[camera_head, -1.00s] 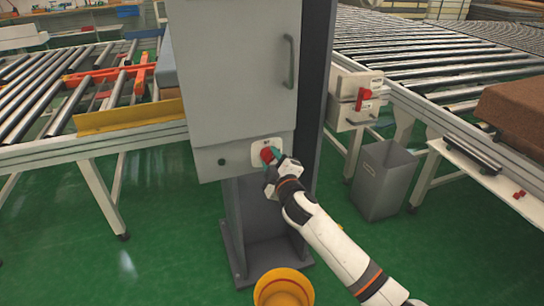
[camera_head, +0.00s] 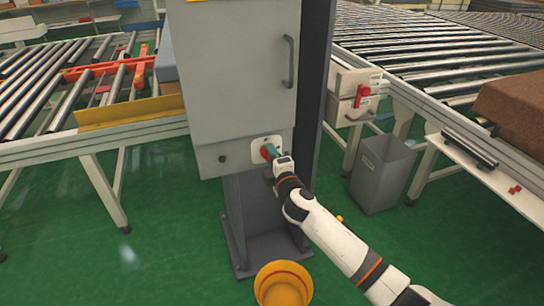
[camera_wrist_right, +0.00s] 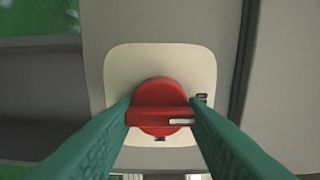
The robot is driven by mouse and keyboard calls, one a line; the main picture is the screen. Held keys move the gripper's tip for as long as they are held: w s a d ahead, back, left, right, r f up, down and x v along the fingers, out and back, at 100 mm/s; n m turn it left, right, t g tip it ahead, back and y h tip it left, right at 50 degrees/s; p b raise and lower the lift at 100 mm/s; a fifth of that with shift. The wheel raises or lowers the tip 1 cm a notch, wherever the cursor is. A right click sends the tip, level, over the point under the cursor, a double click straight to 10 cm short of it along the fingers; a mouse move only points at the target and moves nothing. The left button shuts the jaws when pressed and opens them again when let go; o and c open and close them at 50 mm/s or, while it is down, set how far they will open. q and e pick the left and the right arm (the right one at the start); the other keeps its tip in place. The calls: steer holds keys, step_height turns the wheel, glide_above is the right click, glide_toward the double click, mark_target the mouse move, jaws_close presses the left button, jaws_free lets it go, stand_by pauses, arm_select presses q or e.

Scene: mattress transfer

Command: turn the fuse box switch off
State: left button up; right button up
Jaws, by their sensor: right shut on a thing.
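The grey fuse box (camera_head: 238,75) stands on a dark post, with its door closed. Its red rotary switch (camera_head: 265,152) sits on a pale plate low on the front. In the right wrist view the switch (camera_wrist_right: 160,108) has a red grip bar lying level across the picture, with a white mark at its right end. My right gripper (camera_head: 272,150) reaches it from the lower right. Its green fingers (camera_wrist_right: 160,125) stand on both sides of the bar and are shut on it. The fingers partly cover the switch in the head view. My left gripper is out of view.
A second box with a red handle (camera_head: 362,95) hangs on the conveyor frame at right. A grey bin (camera_head: 382,175) stands below it. A yellow round object (camera_head: 283,284) is on the floor in front of the post. Roller conveyors flank the box.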

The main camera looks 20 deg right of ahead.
stand_by(0.3)
steer(key=o, duration=1)
steer(key=s, duration=1.2)
steer(key=shift+d+b, duration=0.15)
steer(key=shift+b, duration=0.15)
